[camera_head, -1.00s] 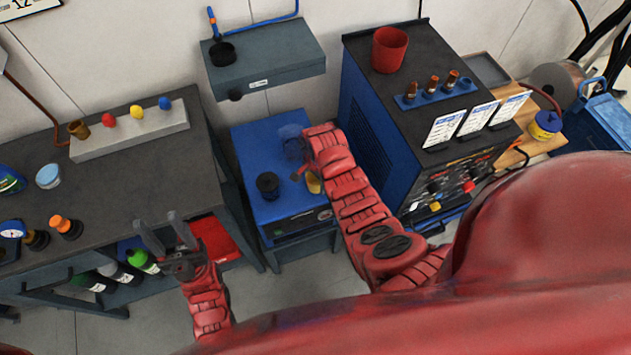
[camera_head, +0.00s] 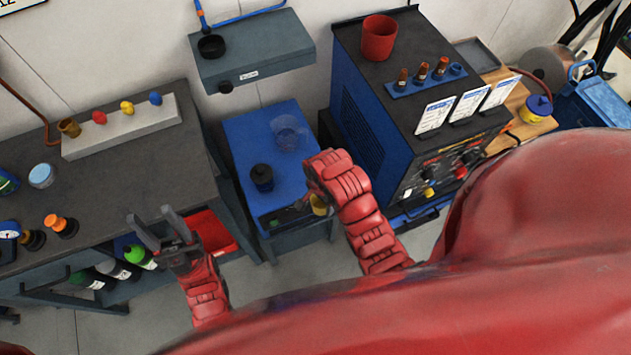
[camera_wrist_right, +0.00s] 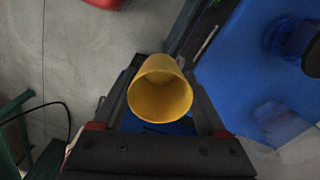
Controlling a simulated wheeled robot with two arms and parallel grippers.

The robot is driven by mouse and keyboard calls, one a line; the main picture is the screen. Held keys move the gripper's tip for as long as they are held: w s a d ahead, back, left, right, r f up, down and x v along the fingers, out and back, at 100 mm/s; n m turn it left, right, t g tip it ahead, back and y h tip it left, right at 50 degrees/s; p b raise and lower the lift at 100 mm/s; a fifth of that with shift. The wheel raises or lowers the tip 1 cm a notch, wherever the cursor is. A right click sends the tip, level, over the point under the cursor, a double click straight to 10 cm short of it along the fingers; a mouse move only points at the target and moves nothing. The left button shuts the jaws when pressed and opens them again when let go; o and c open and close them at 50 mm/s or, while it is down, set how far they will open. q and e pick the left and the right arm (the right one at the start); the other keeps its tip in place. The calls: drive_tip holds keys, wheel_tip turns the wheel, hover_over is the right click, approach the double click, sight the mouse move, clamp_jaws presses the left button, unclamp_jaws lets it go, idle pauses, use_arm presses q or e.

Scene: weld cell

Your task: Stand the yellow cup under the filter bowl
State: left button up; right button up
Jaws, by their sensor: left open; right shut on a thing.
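The yellow cup (camera_head: 319,204) is held by my right gripper (camera_head: 309,198) at the front right edge of the blue cabinet (camera_head: 235,130). In the right wrist view the cup (camera_wrist_right: 160,97) sits between the two fingers of the gripper (camera_wrist_right: 158,75), its open mouth facing the camera. A clear bowl (camera_head: 290,133) is on the cabinet top behind the gripper. A black-topped piece (camera_head: 262,174) is to its left, with a clear bluish body in the wrist view. I cannot tell which is the filter bowl. My left gripper (camera_head: 160,228) is open and empty by the dark bench.
A grey wall box (camera_head: 255,52) overhangs behind the cabinet. The welding machine (camera_head: 370,125) stands right, with a red cup (camera_head: 379,38) on top. The dark bench (camera_head: 95,180) at left carries several knobs and bottles. Open floor lies in front of the cabinet.

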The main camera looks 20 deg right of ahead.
drive_tip(key=shift+s+a, duration=0.15)
drive_tip(key=shift+s, duration=1.25)
drive_tip(key=w+a+r+n, duration=0.1)
drive_tip(key=w+a+r, duration=0.1)
drive_tip(key=w, duration=0.4)
drive_tip(key=w+a+r, duration=0.2)
drive_tip(key=w+a, duration=0.1)
drive_tip(key=w, duration=0.4)
drive_tip(key=w+a+r+n+b, duration=0.1)
drive_tip(key=w+a+r+n, duration=0.25)
drive_tip(key=w+r, duration=0.55)
drive_tip(key=w+a+r+n+b, duration=0.1)
drive_tip(key=w+a+r+n, duration=0.35)
drive_tip(key=r, duration=0.75)
drive_tip(key=d+r+n+b, duration=0.1)
drive_tip(key=d+r+n, duration=0.35)
drive_tip(key=r, duration=0.35)
drive_tip(key=d, duration=1)
drive_tip(key=shift+s+f, duration=0.15)
